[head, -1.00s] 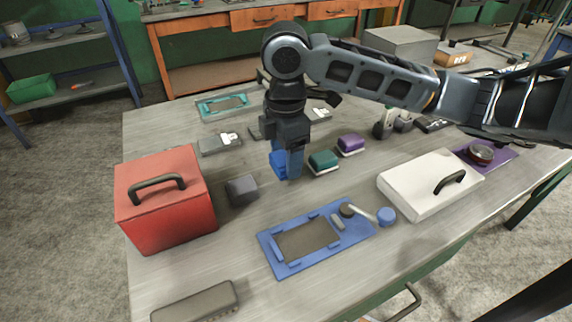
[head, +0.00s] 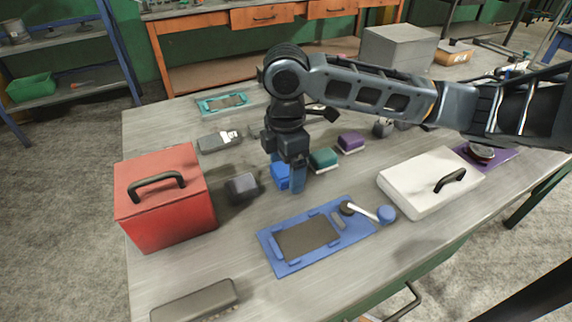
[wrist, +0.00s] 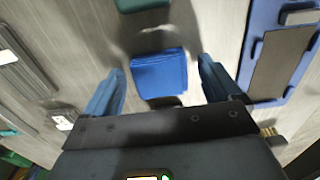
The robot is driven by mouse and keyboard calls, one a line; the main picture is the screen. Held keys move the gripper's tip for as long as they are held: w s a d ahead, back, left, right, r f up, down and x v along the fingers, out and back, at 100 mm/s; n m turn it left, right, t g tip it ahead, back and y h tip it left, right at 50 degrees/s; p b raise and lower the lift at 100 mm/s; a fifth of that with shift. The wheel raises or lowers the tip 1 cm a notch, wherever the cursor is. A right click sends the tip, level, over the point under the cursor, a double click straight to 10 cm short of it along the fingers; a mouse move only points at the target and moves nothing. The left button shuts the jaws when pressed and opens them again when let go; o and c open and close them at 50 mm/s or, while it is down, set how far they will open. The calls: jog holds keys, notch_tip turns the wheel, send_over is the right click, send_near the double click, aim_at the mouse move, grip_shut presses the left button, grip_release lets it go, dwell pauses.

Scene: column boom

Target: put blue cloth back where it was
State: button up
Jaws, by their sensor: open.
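The blue cloth (head: 281,172) looks like a small folded blue block on the grey table, left of the green one. In the wrist view the blue cloth (wrist: 160,73) lies between the two fingers, with a gap on each side and a dark part at its lower edge. My gripper (head: 292,180) is open and points down at the cloth; one finger partly covers it in the head view. The open gripper (wrist: 160,88) holds nothing. A blue tray (head: 264,240) with a dark recessed panel lies in front of it.
A green block (head: 324,158) and a purple block (head: 351,142) stand right of the cloth. A dark grey block (head: 242,187) and a red box (head: 168,205) are to the left. A white case (head: 425,184) stands right.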

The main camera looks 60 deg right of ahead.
aim_at(286, 168)
jog(key=shift+r, duration=0.1)
notch_tip(286, 168, up, 12)
jog(key=shift+p, duration=0.4)
dwell(0.4)
